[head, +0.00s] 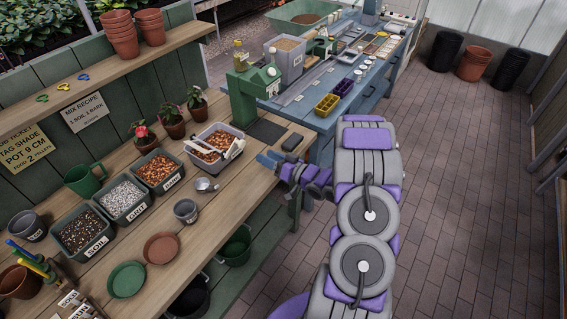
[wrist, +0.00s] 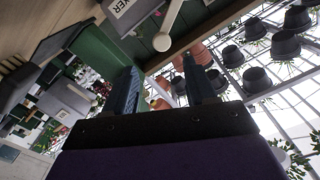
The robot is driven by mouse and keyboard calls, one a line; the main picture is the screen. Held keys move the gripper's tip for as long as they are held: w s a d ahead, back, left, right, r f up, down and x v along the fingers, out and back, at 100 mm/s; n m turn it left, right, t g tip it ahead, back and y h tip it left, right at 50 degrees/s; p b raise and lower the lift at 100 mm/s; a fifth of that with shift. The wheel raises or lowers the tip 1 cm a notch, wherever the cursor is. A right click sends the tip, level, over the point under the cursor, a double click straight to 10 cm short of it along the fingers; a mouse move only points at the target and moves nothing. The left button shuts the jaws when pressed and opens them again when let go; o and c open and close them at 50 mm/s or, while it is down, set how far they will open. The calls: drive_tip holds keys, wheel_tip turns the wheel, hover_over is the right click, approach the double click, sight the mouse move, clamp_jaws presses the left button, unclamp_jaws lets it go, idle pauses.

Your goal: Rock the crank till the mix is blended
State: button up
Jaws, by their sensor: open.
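The mixer tub (head: 188,150) is a pale box on the wooden bench, with a brown and orange mix inside. In the wrist view, a "MIXER" label (wrist: 125,9) shows at the top, with the white crank's rod and round knob (wrist: 162,42) beyond the fingers. How well the mix is blended is too small to tell.
Soil (head: 86,230), grit (head: 123,199) and bark bins (head: 158,170) stand left of the mixer. A metal scoop (head: 205,185) lies in front. A green press-like machine (head: 250,91) stands behind, and a small dark block (head: 292,143) sits near my gripper.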

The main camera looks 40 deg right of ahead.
drive_tip(key=shift+p+v, duration=0.3)
drive_tip(key=shift+v, duration=2.55)
